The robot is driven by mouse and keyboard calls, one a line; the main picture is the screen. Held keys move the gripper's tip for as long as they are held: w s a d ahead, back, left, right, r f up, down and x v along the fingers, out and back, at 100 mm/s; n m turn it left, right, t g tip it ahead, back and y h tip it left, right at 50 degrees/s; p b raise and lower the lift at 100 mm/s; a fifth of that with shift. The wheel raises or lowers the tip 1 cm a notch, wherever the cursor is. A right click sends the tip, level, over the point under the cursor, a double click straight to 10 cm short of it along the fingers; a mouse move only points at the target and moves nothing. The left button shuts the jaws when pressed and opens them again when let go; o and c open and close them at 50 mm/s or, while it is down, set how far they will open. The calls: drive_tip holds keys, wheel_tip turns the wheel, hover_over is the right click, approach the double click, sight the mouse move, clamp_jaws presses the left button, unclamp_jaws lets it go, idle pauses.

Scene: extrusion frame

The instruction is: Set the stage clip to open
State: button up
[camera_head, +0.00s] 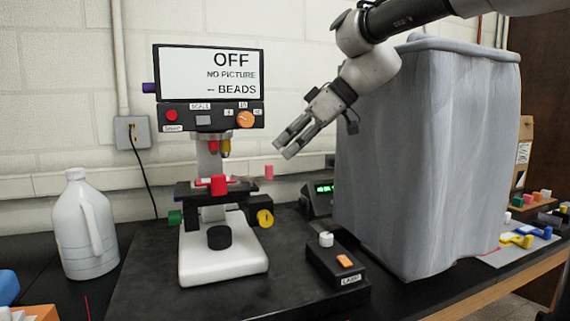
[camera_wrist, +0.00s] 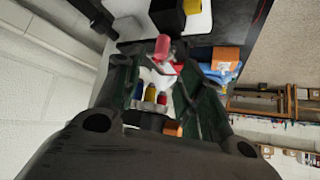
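The microscope stands on the black bench, its dark stage (camera_head: 185,190) above a white base (camera_head: 225,262). A red block (camera_head: 218,184) sits at the front of the stage. A small pinkish cylinder (camera_head: 268,171) shows at the stage's right side; a pinkish-red cylinder (camera_wrist: 163,46) also shows in the wrist view. I cannot tell for certain which part is the stage clip or how it is set. My gripper (camera_head: 283,150) is in the air above and right of the stage, with its fingers apart and empty. In the wrist view, my gripper (camera_wrist: 160,80) has fingers at both sides.
A screen (camera_head: 208,75) reading "OFF, NO PICTURE, BEADS" stands above the stage. Coloured objectives (camera_head: 225,147) hang below it. A lamp box (camera_head: 338,265) and a large grey covered object (camera_head: 425,160) stand at right. A white jug (camera_head: 85,225) stands at left.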

sight(269, 165)
drive_tip(key=x, duration=0.7)
drive_tip(key=shift+a+f, duration=0.2)
drive_tip(key=shift+f, duration=0.15)
clamp_jaws()
